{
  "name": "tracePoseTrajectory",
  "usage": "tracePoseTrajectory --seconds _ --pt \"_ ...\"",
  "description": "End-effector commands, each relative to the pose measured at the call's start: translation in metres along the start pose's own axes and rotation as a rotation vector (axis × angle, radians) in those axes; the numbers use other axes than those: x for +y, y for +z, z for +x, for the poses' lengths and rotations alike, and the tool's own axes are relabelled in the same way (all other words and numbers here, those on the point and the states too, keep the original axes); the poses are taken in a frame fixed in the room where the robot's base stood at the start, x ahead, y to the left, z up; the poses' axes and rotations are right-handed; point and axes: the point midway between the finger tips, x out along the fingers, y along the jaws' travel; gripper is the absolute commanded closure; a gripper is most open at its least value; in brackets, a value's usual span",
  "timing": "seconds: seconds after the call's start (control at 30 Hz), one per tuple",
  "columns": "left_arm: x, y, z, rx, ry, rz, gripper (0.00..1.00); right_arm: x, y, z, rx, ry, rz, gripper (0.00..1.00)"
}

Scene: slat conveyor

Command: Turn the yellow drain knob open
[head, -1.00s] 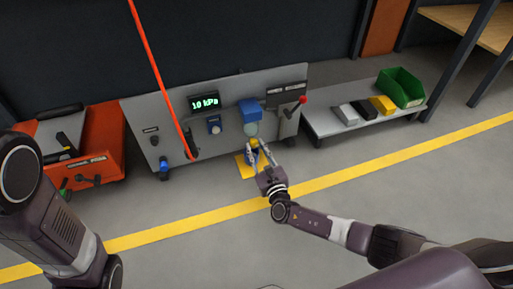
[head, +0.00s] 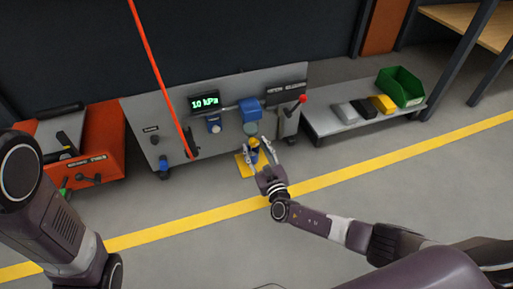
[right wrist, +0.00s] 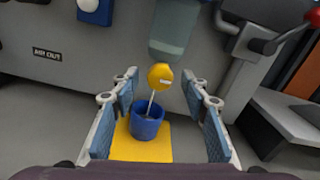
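The yellow drain knob (right wrist: 160,76) is a round yellow disc with a short pale mark, below the clear filter bowl (right wrist: 175,38). A thin pale tube runs from it down into a blue cup (right wrist: 146,124) on a yellow mat (right wrist: 145,149). The knob also shows small in the head view (head: 254,142). My right gripper (head: 261,146) is open. In the right wrist view (right wrist: 162,112) its blue-padded fingers stand wide on both sides of the knob and cup, with clear gaps to the knob. My left gripper is outside the view.
A red hose (head: 158,75) hangs in front. A low bench (head: 345,122) with a green bin (head: 401,87) stands right. The floor in front is clear.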

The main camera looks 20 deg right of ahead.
Motion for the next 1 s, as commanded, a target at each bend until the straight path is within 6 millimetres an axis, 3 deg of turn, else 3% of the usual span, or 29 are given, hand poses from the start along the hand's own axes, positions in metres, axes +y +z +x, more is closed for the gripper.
tracePoseTrajectory --seconds 0.27,0.7,1.0 --pt "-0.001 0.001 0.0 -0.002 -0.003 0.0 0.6 0.0 -0.002 -0.011 0.002 0.001 0.001 0.58" --pt "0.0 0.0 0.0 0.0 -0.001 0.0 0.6 0.0 -0.001 -0.094 0.003 0.001 0.002 0.58" --pt "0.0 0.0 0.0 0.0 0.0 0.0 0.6 0.0 0.0 -0.12 0.0 -0.001 0.0 0.58"
